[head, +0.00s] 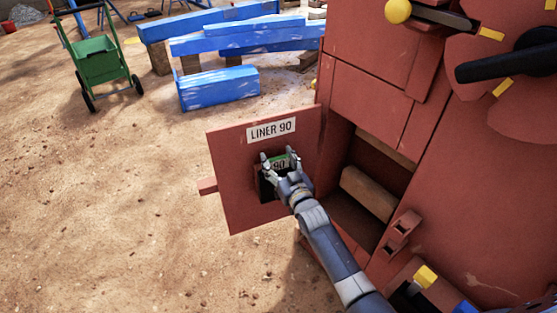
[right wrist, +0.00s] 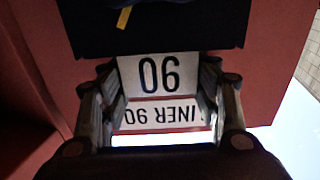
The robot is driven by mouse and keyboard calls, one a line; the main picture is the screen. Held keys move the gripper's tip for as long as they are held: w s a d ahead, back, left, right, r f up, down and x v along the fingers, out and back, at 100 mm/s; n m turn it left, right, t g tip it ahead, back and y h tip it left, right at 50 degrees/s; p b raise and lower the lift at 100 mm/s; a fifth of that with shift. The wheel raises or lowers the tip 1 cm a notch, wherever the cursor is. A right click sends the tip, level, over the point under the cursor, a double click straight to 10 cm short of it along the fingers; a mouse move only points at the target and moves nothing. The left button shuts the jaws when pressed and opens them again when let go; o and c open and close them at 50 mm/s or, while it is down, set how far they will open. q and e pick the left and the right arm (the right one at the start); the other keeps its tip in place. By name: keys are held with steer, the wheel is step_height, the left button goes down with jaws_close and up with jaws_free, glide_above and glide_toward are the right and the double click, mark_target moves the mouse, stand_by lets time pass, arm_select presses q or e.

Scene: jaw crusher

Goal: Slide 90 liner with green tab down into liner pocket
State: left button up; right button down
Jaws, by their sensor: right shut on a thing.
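The 90 liner (head: 268,186) is a dark block with a green top edge and a white "90" label. It is at the front of a red panel (head: 240,205), below the panel's "LINER 90" sign (head: 272,129). My right gripper (head: 278,158) is shut on the liner's upper part and hides some of it. In the right wrist view the upside-down "90" label (right wrist: 158,75) lies between the two fingers, with the sign behind it. I cannot make out the pocket's edges or how deep the liner sits. My left gripper is not in view.
Right of the panel is an open red recess with a brown block (head: 368,193) inside. The red machine body (head: 460,200) fills the right side. A green cart (head: 98,62) and blue beams (head: 218,88) stand farther back. The sandy ground at left is open.

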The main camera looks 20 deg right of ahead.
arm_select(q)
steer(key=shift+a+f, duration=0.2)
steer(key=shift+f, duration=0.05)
arm_select(e)
steer(key=shift+c, duration=2.3)
jaws_free()
steer(key=shift+f, duration=0.15)
steer(key=shift+s+f, duration=0.15)
steer(key=shift+f, duration=0.2)
steer(key=shift+s, duration=0.1)
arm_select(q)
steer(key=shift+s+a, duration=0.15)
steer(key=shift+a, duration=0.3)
arm_select(e)
steer(key=s, duration=0.7)
steer(key=shift+s+d+r, duration=0.3)
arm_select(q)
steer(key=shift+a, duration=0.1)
arm_select(e)
steer(key=shift+w, duration=0.15)
